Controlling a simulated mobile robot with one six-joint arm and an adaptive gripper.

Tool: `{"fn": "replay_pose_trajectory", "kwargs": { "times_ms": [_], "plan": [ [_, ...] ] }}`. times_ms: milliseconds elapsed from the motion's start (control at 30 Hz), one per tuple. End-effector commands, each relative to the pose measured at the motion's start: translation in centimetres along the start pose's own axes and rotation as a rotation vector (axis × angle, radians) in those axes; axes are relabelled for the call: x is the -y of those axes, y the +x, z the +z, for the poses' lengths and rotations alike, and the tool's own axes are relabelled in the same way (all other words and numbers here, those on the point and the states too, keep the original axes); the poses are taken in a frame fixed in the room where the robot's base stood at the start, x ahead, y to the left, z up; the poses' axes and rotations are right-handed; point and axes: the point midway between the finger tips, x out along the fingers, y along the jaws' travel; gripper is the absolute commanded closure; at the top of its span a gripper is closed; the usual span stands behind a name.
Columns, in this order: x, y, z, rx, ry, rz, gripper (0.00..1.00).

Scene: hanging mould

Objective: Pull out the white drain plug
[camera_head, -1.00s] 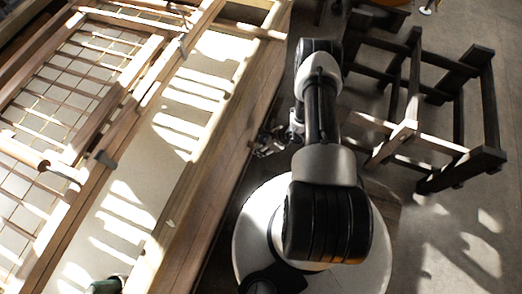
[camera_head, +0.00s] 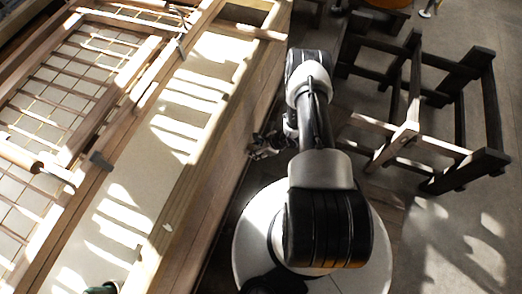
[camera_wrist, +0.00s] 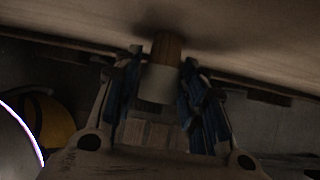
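The drain plug shows in the wrist view as a short upright cylinder, with a white lower part (camera_wrist: 159,83) and a brown upper part that meets the wooden surface above. My gripper (camera_wrist: 162,66) has its two dark, blue-tinted fingers on either side of the plug. The fingers stand apart, with what look like narrow gaps beside the plug; firm contact does not show. In the head view my gripper (camera_head: 265,146) is low beside the long wooden vat (camera_head: 209,190), near its right side. The plug is hidden in that view.
A wooden lattice frame (camera_head: 60,90) lies across the vat at the left. Dark wooden stands (camera_head: 410,130) are on the floor to the right of my arm. In the wrist view, the wooden underside (camera_wrist: 70,20) spans the top. Floor at the lower right is clear.

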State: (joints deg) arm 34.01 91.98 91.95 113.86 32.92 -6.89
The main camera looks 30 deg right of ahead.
Motion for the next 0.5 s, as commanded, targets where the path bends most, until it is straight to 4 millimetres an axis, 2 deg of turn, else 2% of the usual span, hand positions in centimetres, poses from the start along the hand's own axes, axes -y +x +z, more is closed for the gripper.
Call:
{"fn": "replay_pose_trajectory", "kwargs": {
  "times_ms": [67,433,500],
  "plan": [
    [0.0,-0.01,0.0,0.0,0.0,0.0,0.69],
    [0.01,-0.01,0.0,0.0,0.0,0.0,0.94],
    [0.01,-0.03,-0.03,0.0,0.0,0.0,0.95]
  ]
}}
